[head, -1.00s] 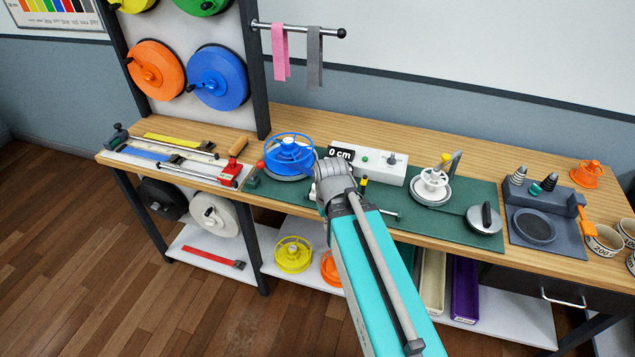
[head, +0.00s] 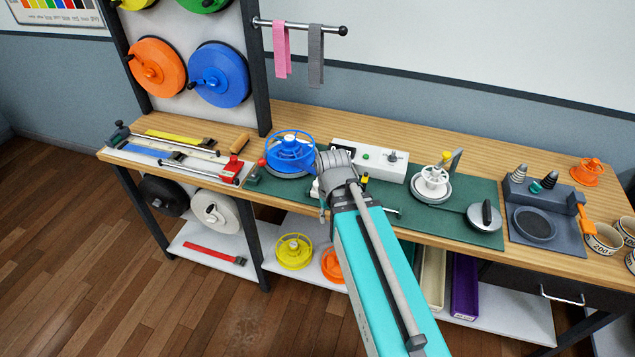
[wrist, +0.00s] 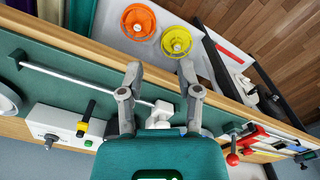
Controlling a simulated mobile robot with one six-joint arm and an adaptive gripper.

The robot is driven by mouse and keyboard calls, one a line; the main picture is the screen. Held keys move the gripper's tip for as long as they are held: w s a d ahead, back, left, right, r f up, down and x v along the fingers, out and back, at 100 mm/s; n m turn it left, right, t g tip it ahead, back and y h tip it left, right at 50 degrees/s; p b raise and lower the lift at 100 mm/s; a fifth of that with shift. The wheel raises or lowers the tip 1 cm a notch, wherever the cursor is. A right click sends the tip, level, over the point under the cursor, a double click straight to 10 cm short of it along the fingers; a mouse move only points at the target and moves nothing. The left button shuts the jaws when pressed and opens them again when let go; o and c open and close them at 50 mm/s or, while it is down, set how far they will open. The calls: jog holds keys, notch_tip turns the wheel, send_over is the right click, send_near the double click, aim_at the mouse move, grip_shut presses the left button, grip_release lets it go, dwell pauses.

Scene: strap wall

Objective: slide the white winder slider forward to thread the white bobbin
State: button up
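The white winder slider (wrist: 162,112) sits at the end of a metal rail (wrist: 85,82) over the green mat in the wrist view. My gripper (wrist: 160,70) is open, its two fingers apart on either side of the slider; I cannot tell whether either touches it. In the head view my wrist (head: 336,172) hides most of the slider and rail. The white bobbin (head: 434,178) stands upright on a round base on the mat, right of my gripper. Only a pale disc edge (wrist: 6,100) shows at the left of the wrist view.
A white control box (head: 375,158) stands behind the rail. A round black-handled disc (head: 485,217) lies right of the bobbin. Yellow (head: 293,251) and orange (head: 332,264) spools rest on the shelf below.

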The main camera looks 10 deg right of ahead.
aim_at(317, 189)
jog(key=shift+o, duration=1.2)
jog(key=w+r+n+p, duration=0.1)
jog(key=w+r+p, duration=0.4)
jog(key=w, duration=0.3)
jog(key=w+r+n+p, duration=0.1)
jog(key=w+r+p, duration=0.4)
jog(key=w, duration=0.3)
jog(key=shift+w+r+n, duration=0.3)
jog(key=shift+w+r, duration=0.1)
jog(key=shift+f, duration=0.2)
notch_tip(317, 189, down, 14)
jog(key=b, duration=1.3)
jog(key=shift+r+b, duration=0.25)
jog(key=shift+b, duration=0.05)
grip_shut()
